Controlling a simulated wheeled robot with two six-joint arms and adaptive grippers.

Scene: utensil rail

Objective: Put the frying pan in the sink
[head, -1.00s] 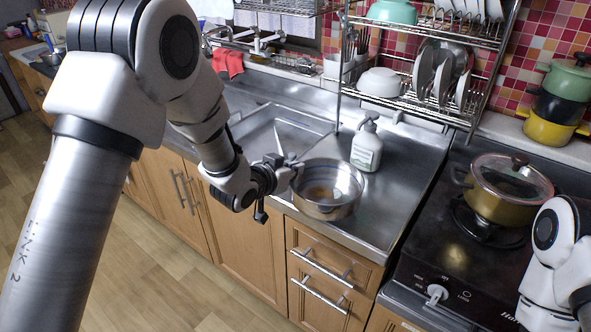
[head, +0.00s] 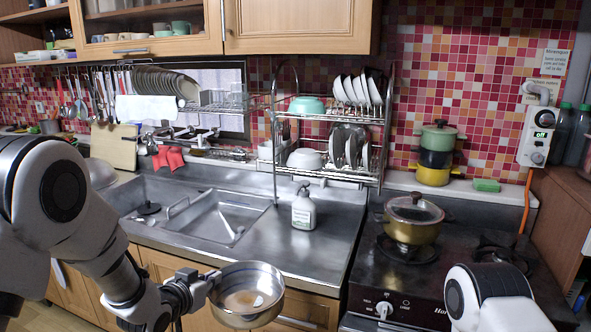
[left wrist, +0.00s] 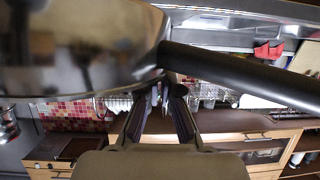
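The frying pan (head: 247,296) is a shiny metal pan with a deep bowl. It is in the air in front of the counter's front edge, to the right of the sink's near side. My left gripper (head: 207,284) is shut on its handle close to the bowl. In the left wrist view the bowl (left wrist: 75,50) fills the upper left and the black handle (left wrist: 240,75) runs right past my fingertips (left wrist: 166,92). The sink (head: 178,198) is a steel basin behind and left of the pan. My right gripper is out of view; only part of that arm shows.
A soap bottle (head: 304,210) stands on the steel counter right of the sink. A dish rack (head: 328,118) rises behind it. A gold pot (head: 412,222) sits on the stove. A wire shelf (head: 235,102) hangs above the sink's back. The counter between bottle and stove is clear.

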